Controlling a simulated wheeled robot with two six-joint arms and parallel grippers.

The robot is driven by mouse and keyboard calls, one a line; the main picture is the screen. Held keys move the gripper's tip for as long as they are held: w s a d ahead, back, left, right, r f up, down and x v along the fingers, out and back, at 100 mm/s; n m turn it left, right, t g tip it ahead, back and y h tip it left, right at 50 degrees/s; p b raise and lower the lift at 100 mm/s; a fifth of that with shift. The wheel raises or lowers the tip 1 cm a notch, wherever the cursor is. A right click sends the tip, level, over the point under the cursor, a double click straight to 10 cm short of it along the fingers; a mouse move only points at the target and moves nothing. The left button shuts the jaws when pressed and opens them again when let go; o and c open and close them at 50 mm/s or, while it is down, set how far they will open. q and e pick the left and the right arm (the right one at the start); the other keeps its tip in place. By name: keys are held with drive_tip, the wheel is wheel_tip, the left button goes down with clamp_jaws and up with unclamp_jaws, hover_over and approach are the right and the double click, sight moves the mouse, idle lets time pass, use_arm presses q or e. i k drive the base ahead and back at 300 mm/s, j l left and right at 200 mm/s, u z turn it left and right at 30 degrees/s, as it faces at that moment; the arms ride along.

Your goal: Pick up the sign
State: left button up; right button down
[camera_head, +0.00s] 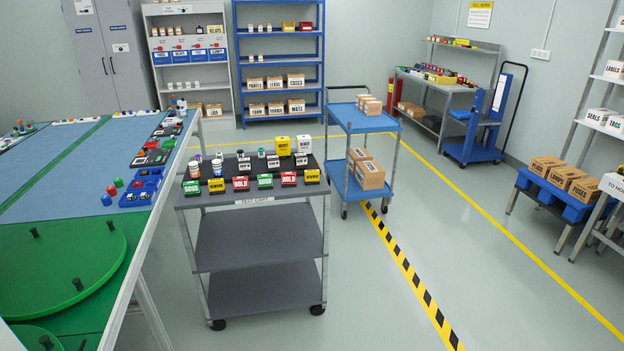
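Several small sign-like blocks with printed words stand in a row along the front of the grey cart's top. From left to right they are a green one reading GOOD (192,188), a yellow one (216,186), a red HOLD one (241,184), another green one (265,182), another red one (289,179) and another yellow one (312,177). I cannot tell which one is the task's sign. A paper notice (480,14) also hangs on the back wall. Neither of my grippers is in view.
The grey three-tier cart (258,240) has empty lower shelves. Behind its signs stand jars and a yellow box (283,146). A green and blue table (60,245) with a turntable disc fills the left. A blue trolley (362,121) carries cartons. Floor right of the cart is clear.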

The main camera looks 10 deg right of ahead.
sight(312, 177)
drive_tip(key=i+l, duration=0.8)
drive_tip(key=l, duration=0.15)
